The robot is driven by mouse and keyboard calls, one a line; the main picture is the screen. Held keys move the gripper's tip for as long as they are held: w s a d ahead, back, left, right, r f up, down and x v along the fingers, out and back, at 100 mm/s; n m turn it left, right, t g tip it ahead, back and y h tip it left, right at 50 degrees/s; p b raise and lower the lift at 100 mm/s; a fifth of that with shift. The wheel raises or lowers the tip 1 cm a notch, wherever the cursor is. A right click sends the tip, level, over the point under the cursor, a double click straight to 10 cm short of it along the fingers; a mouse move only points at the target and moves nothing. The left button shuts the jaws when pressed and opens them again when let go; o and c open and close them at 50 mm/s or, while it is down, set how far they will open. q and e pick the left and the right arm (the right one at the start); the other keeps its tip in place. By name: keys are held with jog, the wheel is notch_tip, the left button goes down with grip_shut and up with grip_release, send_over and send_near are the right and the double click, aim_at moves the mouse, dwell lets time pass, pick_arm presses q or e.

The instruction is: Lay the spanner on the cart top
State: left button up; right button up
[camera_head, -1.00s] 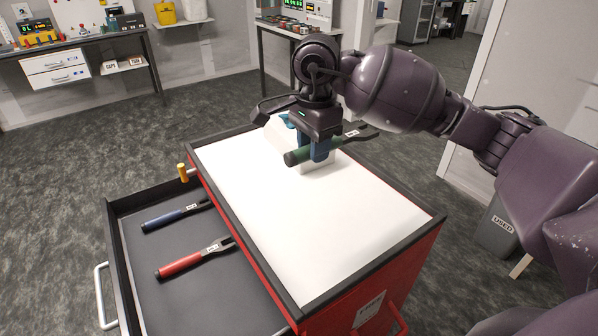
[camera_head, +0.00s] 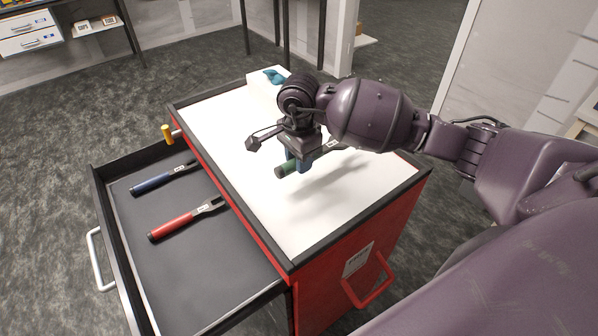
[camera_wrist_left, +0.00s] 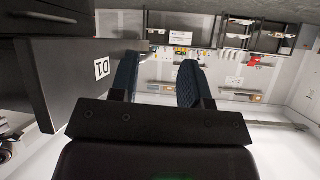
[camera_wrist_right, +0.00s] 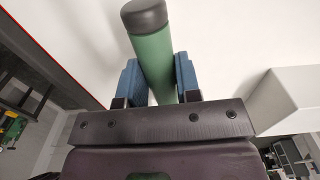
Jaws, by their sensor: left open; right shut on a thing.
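The green-handled spanner (camera_head: 287,169) is held in my right gripper (camera_head: 298,163), above the white cart top (camera_head: 237,135). A shadow lies on the cart top below it, so it appears a little clear of the surface. In the right wrist view the green handle (camera_wrist_right: 153,55) with its dark end cap sits between the blue fingers (camera_wrist_right: 158,80). The spanner's dark head is partly hidden behind my arm in the head view. My left gripper (camera_wrist_left: 158,85) is open and empty in the left wrist view, away from the cart; it is not in the head view.
The open drawer (camera_head: 190,285) at the left holds a blue-handled spanner (camera_head: 155,183) and a red-handled spanner (camera_head: 175,224). A white box (camera_head: 262,88) with a teal thing (camera_head: 274,76) stands at the cart top's far end. The near part of the cart top is bare.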

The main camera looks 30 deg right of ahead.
aim_at(299, 181)
jog(key=shift+f, duration=2.25)
jog(key=shift+f, duration=0.15)
jog(key=o, duration=1.1)
jog(key=shift+c, duration=0.2)
jog(key=shift+r, duration=0.35)
notch_tip(299, 181, up, 12)
jog(key=shift+f, duration=0.15)
